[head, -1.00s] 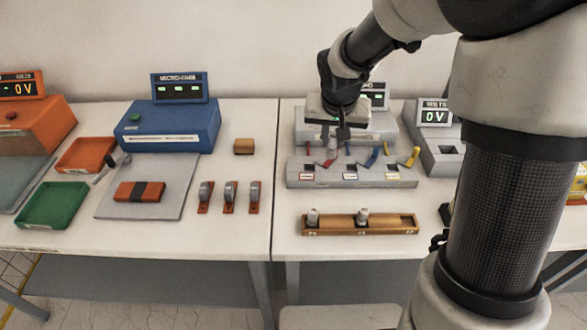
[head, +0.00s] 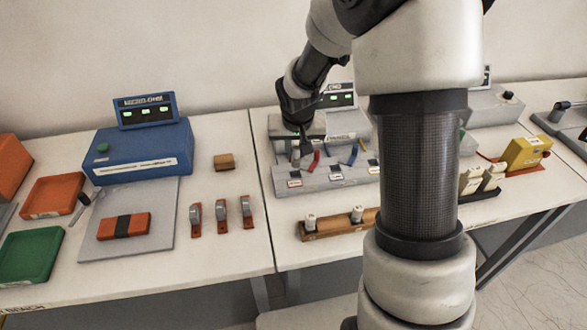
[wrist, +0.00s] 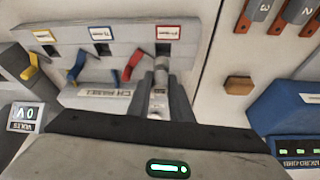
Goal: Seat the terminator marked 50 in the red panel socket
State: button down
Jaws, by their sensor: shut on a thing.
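My gripper (wrist: 163,92) is shut on a silver, cylindrical terminator (wrist: 160,75), whose marking I cannot read. In the wrist view its tip is right at the dark socket (wrist: 163,48) under the red-bordered label (wrist: 167,32); I cannot tell whether it is inside. The grey panel (wrist: 125,35) also has blue- and yellow-labelled positions.
Red (wrist: 133,65), blue (wrist: 77,66) and yellow (wrist: 29,66) levers stand beside the sockets. A wooden rack (head: 338,226) with two more terminators lies in front of the panel, its right end hidden by my arm. A wooden block (head: 224,161) sits left.

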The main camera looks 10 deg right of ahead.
aim_at(296, 162)
jog(key=shift+f, duration=2.75)
jog(key=shift+f+b, duration=0.2)
jog(key=shift+b, duration=0.2)
jog(key=c, duration=1.9)
grip_release()
jog(key=shift+o, duration=0.2)
